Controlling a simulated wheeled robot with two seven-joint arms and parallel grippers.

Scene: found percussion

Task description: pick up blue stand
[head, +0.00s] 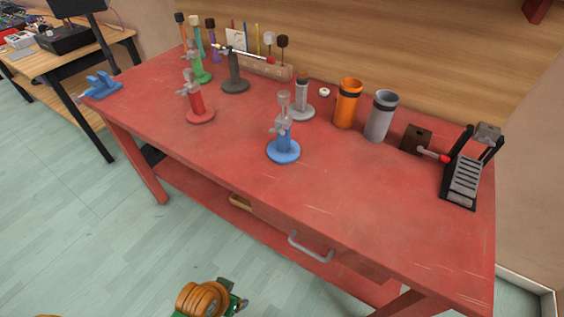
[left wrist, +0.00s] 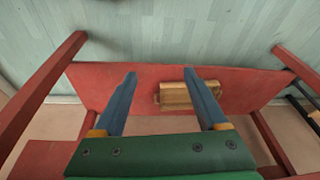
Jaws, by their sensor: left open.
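The blue stand (head: 284,152) stands upright on the red table near its front edge, with a round blue base and a grey clamp and cylinder on top. My left gripper (left wrist: 161,76) shows in the left wrist view, its two blue fingers apart with nothing held between them. It faces the table's lower shelf and floor, and the blue stand is out of that view. In the head view a green and orange part of my arm (head: 201,298) shows at the bottom, below the table front and apart from the stand. My right gripper is not in view.
The red table (head: 350,205) has clear space around the stand's front and right. A red stand (head: 199,110), grey stand (head: 301,106), orange cup (head: 347,102) and grey cup (head: 381,115) stand nearby. A drawer handle (head: 310,248) juts from the front. A wooden box (left wrist: 176,96) lies on the lower shelf.

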